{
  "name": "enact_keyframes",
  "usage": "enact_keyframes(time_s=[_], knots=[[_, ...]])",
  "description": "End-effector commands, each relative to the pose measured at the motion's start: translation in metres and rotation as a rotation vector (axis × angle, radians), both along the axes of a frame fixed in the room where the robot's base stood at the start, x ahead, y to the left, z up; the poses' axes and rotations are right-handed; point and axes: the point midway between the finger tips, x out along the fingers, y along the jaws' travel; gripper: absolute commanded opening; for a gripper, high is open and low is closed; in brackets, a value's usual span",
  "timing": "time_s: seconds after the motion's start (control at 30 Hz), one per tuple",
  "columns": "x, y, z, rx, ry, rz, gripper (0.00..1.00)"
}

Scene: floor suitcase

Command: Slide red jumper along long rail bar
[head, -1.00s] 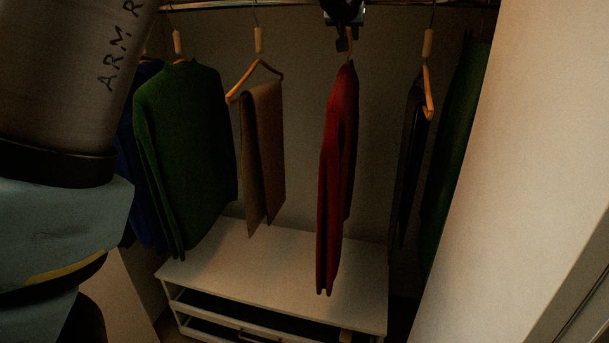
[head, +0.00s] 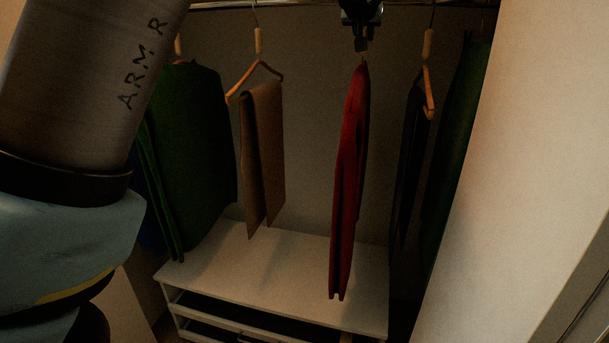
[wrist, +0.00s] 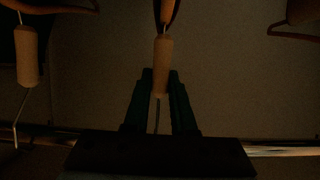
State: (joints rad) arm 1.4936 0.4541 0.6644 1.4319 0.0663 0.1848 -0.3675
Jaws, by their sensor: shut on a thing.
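The red jumper (head: 348,180) hangs from its hanger in the head view, right of the brown trousers and seen nearly edge-on. My gripper (head: 361,42) is at the top of its hanger, just below the rail bar (head: 300,5). In the wrist view my gripper (wrist: 160,95) is shut on the hanger's wooden neck (wrist: 163,65), with the wire hook below it in the picture. The rail bar also shows in the wrist view (wrist: 285,151), running behind the gripper. The exact contact of hook and rail is hidden by my gripper.
A green jumper (head: 195,160) and brown trousers (head: 262,155) hang on the left. Dark trousers (head: 408,165) and a dark green garment (head: 455,150) hang close on the right. A white drawer unit (head: 290,275) stands below. A pale panel (head: 510,180) bounds the right side.

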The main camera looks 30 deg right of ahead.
Motion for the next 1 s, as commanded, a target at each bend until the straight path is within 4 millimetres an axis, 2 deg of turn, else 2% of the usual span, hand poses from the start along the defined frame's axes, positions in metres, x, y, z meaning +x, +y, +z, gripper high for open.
enact_keyframes(time_s=[0.4,0.77,0.8,1.0], knots=[[-0.019,-0.020,0.000,0.000,-0.001,-0.001,0.00],[-0.023,-0.024,0.000,0.000,0.000,-0.001,0.00],[-0.022,-0.024,0.000,0.000,0.000,-0.001,0.25],[-0.022,-0.024,0.000,0.000,0.000,0.000,0.48]])
